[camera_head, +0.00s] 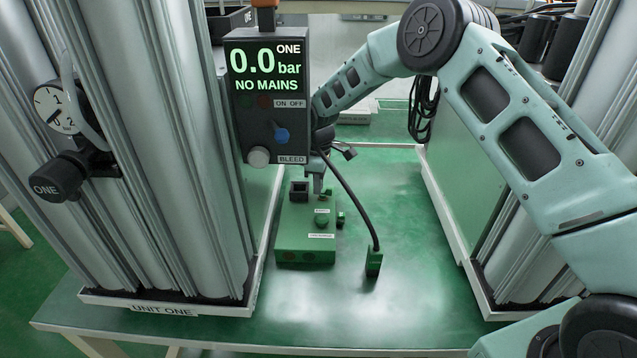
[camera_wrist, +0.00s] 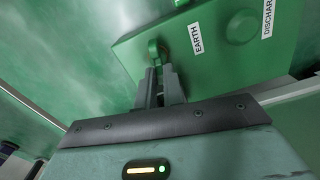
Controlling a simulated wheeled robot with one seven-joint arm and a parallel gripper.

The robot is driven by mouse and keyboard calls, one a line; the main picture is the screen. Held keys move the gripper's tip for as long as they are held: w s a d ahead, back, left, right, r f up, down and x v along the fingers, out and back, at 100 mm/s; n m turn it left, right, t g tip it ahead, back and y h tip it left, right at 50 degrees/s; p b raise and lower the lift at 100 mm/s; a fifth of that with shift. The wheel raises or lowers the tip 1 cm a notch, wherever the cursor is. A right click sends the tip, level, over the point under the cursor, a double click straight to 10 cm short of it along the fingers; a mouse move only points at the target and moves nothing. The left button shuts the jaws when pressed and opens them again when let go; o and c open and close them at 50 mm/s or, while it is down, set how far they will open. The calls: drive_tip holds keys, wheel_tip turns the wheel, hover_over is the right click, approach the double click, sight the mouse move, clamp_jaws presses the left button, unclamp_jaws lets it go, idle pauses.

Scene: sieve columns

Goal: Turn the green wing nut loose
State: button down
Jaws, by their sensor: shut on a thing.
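A green box (camera_head: 293,240) stands on the green table, with EARTH and DISCHARGE labels on its top. The green wing nut (camera_wrist: 154,50) shows in the wrist view at the box end beside the EARTH label (camera_wrist: 196,38). My gripper (camera_wrist: 159,80) is shut on the wing nut, with its fingertips on either side of the nut's lower part. In the head view, my gripper (camera_head: 319,190) reaches down at the far end of the box, where I cannot make out the nut clearly.
A round green knob (camera_wrist: 242,27) sits between the two labels. A display panel (camera_head: 267,95) reads 0.0 bar, NO MAINS. Grey columns stand left and right. The front table is clear.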

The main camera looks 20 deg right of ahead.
drive_tip(key=shift+r, duration=0.1)
idle(0.3)
drive_tip(key=c, duration=1.5)
unclamp_jaws()
wheel_tip(320, 180, up, 17)
drive_tip(key=shift+r+b, duration=0.15)
drive_tip(key=shift+b, duration=0.7)
